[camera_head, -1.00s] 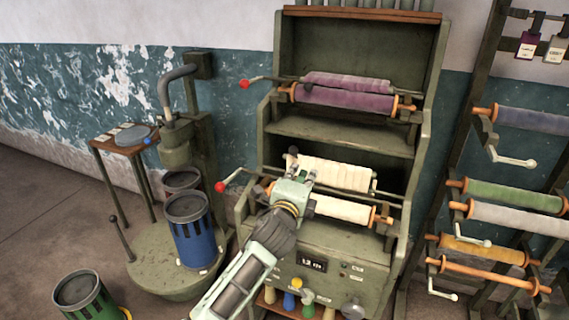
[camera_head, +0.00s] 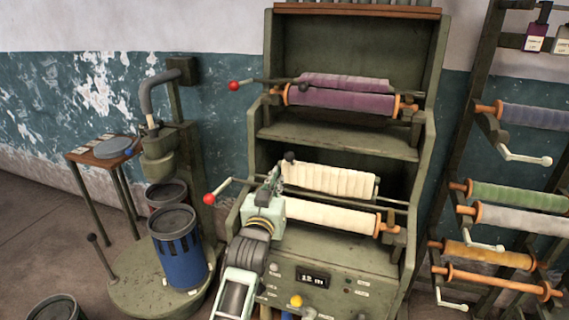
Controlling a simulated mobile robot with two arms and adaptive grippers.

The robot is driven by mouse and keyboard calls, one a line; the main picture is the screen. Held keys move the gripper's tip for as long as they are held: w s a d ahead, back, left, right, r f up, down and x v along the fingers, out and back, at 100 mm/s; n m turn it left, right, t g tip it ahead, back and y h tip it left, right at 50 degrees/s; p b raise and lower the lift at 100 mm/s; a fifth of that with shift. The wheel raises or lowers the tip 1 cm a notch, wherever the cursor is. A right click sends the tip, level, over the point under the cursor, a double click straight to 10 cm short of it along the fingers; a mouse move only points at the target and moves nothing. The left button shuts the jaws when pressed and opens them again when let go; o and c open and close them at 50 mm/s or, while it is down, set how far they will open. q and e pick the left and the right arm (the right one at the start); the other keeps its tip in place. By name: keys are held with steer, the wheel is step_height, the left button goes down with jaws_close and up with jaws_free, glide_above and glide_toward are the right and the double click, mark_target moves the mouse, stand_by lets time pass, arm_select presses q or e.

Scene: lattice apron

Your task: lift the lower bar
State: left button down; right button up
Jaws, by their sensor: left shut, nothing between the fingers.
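The lower bar (camera_head: 222,189) is a thin dark bar with a red knob (camera_head: 209,199) on its left end. It runs across the lower bay of the green machine, by the cream cloth rolls (camera_head: 332,215). My left gripper (camera_head: 276,176) is at the left end of the cream rolls, near the bar. Its fingers point up and away, and they are shut with nothing between them. The gripper hides part of the bar, and I cannot tell whether it touches it. My right gripper is not in view.
An upper bar with a red knob (camera_head: 233,86) crosses above, by a purple roll (camera_head: 340,98). A rack of coloured rolls (camera_head: 515,197) stands at right. A blue canister (camera_head: 179,252) on a round stand and a small table (camera_head: 100,153) are at left.

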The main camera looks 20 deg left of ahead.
mark_target(288, 154)
arm_select(q)
steer(key=w, duration=0.2)
steer(key=w+p, duration=0.1)
steer(key=w, duration=0.4)
steer(key=shift+w+a+r, duration=0.3)
steer(key=shift+w+a, duration=0.05)
steer(key=shift+w, duration=0.05)
steer(key=shift+w+p, duration=0.3)
steer(key=shift+w, duration=0.2)
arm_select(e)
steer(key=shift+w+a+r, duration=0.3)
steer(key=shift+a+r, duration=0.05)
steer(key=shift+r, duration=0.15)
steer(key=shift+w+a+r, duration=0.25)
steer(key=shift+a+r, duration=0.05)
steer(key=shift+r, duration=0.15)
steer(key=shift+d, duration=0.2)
